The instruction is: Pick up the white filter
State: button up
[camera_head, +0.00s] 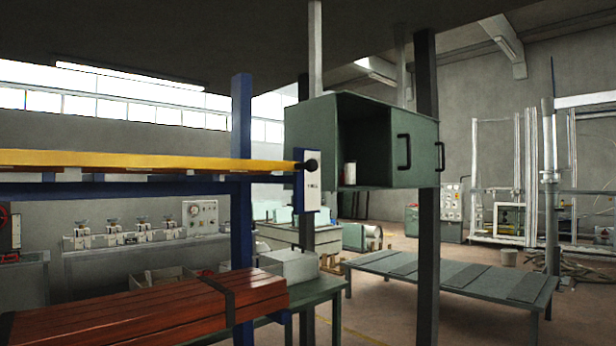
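My gripper is not in view.
A yellow and blue beam (150,160) reaches in from the left and ends close to the box. Blue and dark posts (428,250) stand nearby. Reddish planks (150,315) lie at lower left.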

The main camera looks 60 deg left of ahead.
aim_at(350, 180)
jog(key=u, duration=0.8)
jog(key=i, duration=0.8)
jog(key=u, duration=1)
